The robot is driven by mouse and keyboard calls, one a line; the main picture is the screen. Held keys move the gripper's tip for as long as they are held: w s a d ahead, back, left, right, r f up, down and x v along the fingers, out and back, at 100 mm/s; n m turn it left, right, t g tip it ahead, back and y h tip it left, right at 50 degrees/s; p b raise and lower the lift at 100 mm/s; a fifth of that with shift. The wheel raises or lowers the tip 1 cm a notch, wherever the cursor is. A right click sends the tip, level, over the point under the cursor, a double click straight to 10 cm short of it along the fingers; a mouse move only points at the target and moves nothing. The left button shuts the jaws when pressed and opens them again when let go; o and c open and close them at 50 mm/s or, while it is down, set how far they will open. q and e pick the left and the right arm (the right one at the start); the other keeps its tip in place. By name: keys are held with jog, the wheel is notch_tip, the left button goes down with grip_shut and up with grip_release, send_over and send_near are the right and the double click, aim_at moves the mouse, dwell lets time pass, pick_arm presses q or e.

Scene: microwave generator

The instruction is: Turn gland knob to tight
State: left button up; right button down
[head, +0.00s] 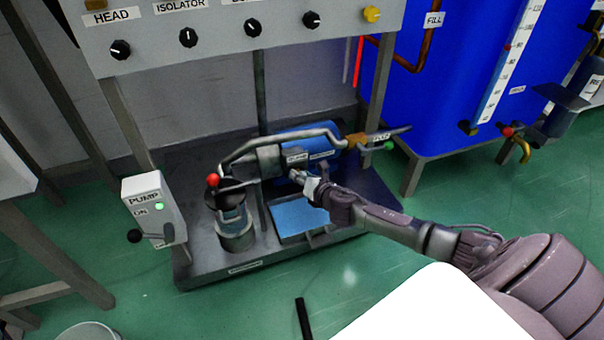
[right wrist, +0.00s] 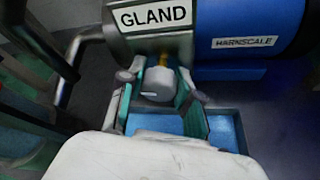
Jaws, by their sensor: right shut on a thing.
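The gland knob (right wrist: 158,84) is a small pale grey cylinder on a brass stem, below the GLAND label (right wrist: 155,17) on the grey pump body (right wrist: 160,45) in the right wrist view. My right gripper (right wrist: 160,92) is shut on the gland knob, with one finger on each side of it. In the head view the right gripper (head: 303,182) reaches in from the right to the front of the pump body (head: 267,160). The knob is mostly hidden there by the gripper. My left gripper is not in view.
A blue motor (head: 318,141) sits right of the pump body, with a blue tray (head: 298,217) below. A red-tipped lever (head: 213,180) and the PUMP switch box (head: 153,207) stand to the left. A grey pipe (head: 282,134) arches over the pump. A blue tank (head: 460,75) stands right.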

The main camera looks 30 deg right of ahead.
jog(key=c, duration=0.8)
grip_release()
jog(key=shift+s, duration=0.15)
jog(key=v, duration=1.1)
jog(key=shift+s+r, duration=0.25)
jog(key=shift+s, duration=0.1)
jog(key=shift+a, duration=0.1)
